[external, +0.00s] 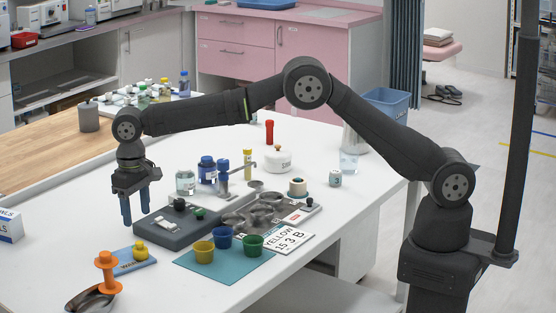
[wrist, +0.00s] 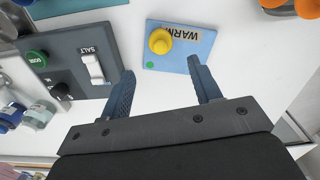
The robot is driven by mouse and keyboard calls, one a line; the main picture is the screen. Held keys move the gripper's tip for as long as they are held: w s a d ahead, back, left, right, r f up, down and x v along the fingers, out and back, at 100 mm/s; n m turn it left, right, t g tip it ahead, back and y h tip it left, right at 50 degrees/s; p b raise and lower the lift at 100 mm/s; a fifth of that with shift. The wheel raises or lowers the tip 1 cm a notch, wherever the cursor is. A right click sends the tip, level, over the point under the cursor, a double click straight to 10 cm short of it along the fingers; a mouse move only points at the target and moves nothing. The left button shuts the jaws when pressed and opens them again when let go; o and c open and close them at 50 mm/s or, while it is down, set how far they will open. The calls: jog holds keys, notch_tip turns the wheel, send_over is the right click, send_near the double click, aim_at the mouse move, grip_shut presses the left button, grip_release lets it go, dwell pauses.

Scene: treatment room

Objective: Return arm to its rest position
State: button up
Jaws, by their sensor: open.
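My gripper (external: 133,208) hangs from my outstretched arm at the left part of the white table (external: 320,222), fingers pointing down, above the surface. It is open and empty in the wrist view (wrist: 162,90), with clear space between the two blue fingers. The dark grey box (external: 176,228) with a switch labelled SALT stands to the right of the fingers in the external view. A blue card (external: 134,262) labelled WARM, with a yellow knob (external: 140,249) on it, lies nearer the front; both also show beyond the fingertips in the wrist view.
Yellow (external: 204,251), blue (external: 223,237) and green (external: 252,244) cups stand on a teal mat (external: 203,267). An orange stand (external: 107,270) is at the front left. Bottles (external: 207,169), a red tube (external: 269,132) and a white pot (external: 278,160) stand behind the grey box.

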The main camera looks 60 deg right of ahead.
aim_at(140, 242)
notch_tip(140, 242, down, 9)
jog(key=shift+r, duration=0.2)
notch_tip(140, 242, up, 4)
jog(key=shift+f, duration=0.25)
jog(key=w+d+r, duration=0.2)
jog(key=d+r, duration=1)
jog(key=w+d+m, duration=0.1)
jog(key=d+m, duration=0.6)
jog(key=d, duration=3.3)
jog(key=shift+w+d+r, duration=0.3)
jog(key=shift+r, duration=0.15)
jog(key=shift+a, duration=0.1)
